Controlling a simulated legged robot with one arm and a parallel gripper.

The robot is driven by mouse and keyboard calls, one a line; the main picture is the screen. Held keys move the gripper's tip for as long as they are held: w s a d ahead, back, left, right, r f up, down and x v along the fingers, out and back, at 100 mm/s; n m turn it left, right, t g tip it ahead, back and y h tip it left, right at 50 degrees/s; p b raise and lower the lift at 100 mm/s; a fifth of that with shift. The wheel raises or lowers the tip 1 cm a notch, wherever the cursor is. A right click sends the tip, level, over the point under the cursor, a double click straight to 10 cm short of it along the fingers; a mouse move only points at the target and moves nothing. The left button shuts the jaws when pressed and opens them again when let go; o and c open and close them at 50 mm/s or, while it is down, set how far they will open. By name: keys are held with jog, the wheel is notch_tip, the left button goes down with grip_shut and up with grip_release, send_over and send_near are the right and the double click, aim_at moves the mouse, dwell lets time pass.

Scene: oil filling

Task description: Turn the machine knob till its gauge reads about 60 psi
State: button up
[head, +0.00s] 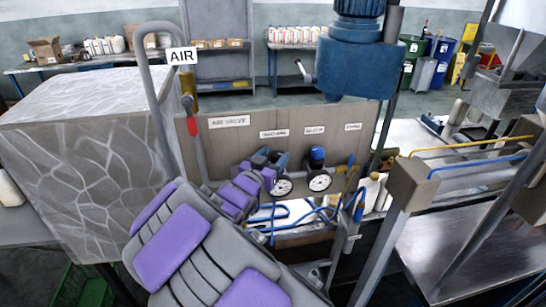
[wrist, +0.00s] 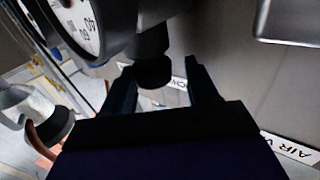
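The machine gauge (head: 282,186) is a white dial with a black rim, below the MACHINE label (head: 273,133) on the panel. It fills the upper left of the wrist view (wrist: 84,22), cut off, with 40 and 60 visible. I cannot read its needle. A dark round knob (wrist: 153,72) sits beside the gauge in the wrist view. My gripper (wrist: 160,80) has its two dark fingers spread on either side of the knob, with gaps visible. In the head view my gripper (head: 265,160) is at the machine regulator, partly hidden by my arm.
A second gauge (head: 319,181) with a blue-topped regulator (head: 317,156) stands close on the right. Blue hoses (head: 295,222) run below. A red-handled AIR valve (head: 190,112) and pipe are on the left. A blue machine head (head: 352,68) hangs above right.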

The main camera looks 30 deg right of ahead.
jog(key=shift+w+d, duration=0.2)
jog(key=shift+d, duration=0.85)
jog(key=shift+w+a+f, duration=0.1)
jog(key=shift+c, duration=1.1)
jog(key=c, duration=0.4)
jog(key=shift+c, duration=0.2)
